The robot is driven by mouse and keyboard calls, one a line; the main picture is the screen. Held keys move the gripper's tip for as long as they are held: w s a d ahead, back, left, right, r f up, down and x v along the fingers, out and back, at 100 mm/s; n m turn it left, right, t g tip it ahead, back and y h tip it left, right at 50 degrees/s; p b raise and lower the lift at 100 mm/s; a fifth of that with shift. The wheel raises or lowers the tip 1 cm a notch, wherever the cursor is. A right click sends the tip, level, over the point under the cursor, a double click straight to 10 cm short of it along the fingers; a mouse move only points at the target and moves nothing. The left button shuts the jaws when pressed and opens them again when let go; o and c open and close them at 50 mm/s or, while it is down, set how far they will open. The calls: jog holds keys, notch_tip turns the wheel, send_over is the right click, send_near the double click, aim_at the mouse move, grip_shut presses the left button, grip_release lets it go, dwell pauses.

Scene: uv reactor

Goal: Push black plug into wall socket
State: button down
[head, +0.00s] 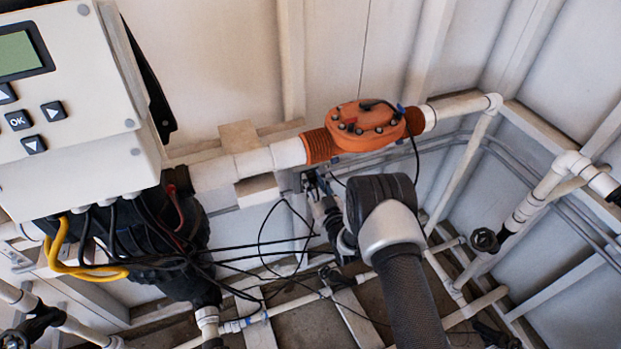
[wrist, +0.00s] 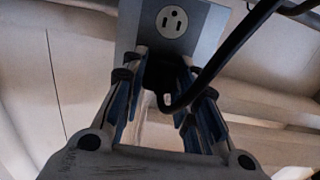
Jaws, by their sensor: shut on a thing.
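In the wrist view a grey plate (wrist: 205,35) holds the wall socket (wrist: 172,21), whose upper outlet shows as a pale round face with slots. The black plug (wrist: 162,73) sits between the two fingers of my gripper (wrist: 165,80), which is shut on it. The plug is in front of the plate's lower part, below the visible outlet. Its front face and prongs are hidden, so I cannot tell whether it touches or enters an outlet. In the head view my gripper (head: 316,186) is at the wall below the white pipe, partly hidden by my arm.
The plug's black cable (wrist: 232,52) loops below the plug and rises to the right. Loose black cables (head: 262,245) hang left of my arm. A white control box (head: 75,100), an orange flow unit (head: 366,126) and white pipes (head: 270,158) surround the spot.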

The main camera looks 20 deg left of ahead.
dwell(0.4)
jog(key=c, duration=1.2)
grip_release()
